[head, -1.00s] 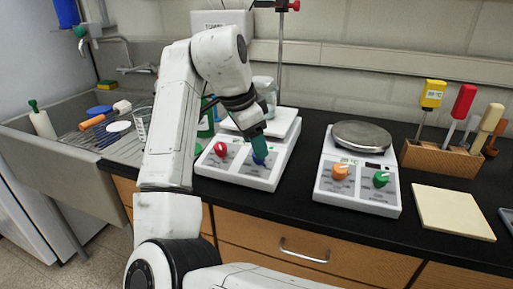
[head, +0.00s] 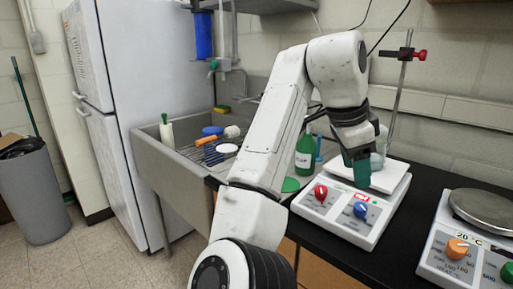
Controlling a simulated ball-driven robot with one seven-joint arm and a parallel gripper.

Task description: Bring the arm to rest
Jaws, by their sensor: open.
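My arm reaches up from the bottom of the head view, bends at the top and comes down over the left hotplate (head: 335,225). My gripper (head: 362,184) has teal fingers, points down and is open, with nothing seen between the fingers. It is just above and behind the blue knob (head: 361,210), and a small gap shows between them. The red knob (head: 321,192) is to the left of the blue one on the same white panel. A glass beaker (head: 379,150) stands on the hotplate's top plate, partly hidden behind my gripper.
A second hotplate (head: 440,262) with orange and green knobs is at the right edge. A green bottle (head: 304,155) stands behind my arm. A clamp stand (head: 400,80) rises behind the left hotplate.

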